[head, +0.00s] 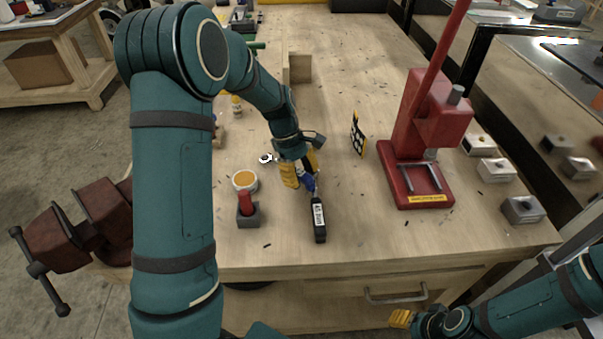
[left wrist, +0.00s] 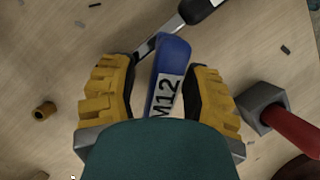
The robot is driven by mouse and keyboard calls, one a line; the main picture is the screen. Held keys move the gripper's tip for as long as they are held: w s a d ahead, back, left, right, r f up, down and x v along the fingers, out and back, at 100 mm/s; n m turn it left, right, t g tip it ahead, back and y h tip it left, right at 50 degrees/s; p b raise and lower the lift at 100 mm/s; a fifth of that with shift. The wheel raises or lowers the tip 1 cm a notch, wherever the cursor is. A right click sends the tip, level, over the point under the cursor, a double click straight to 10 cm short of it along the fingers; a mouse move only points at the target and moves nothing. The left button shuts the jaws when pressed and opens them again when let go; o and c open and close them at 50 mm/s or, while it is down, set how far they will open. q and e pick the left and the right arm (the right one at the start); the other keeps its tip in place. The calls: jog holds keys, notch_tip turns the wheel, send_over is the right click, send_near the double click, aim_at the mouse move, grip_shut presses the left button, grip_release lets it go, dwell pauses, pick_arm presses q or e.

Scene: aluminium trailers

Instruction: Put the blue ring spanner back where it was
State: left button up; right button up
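The blue ring spanner shows as a blue handle (head: 308,184), partly hidden by my fingers in the head view. In the left wrist view its blue handle with an M12 label (left wrist: 170,75) lies between the fingers; its other end is hidden behind my wrist. My left gripper (head: 302,172) is low over the bench, its yellow fingers either side of the handle. The wrist view shows a gap at the left finger; the right finger is close to or touching the handle. My right gripper (head: 402,319) is at the lower right, off the bench front; its opening is unclear.
A black-handled tool with a white label (head: 319,221) lies close in front of the spanner. A grey block with a red handle (head: 248,214) and a jar with orange contents (head: 245,181) stand left. A red press (head: 425,140) stands right. Bench between press and black tool is mostly clear.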

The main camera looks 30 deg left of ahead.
pick_arm(q)
jog(key=shift+r, duration=0.55)
jog(key=p+v, duration=0.2)
jog(key=v, duration=0.9)
jog(key=shift+a+r+p, duration=0.25)
jog(key=shift+p, duration=0.05)
jog(key=shift+r, duration=0.1)
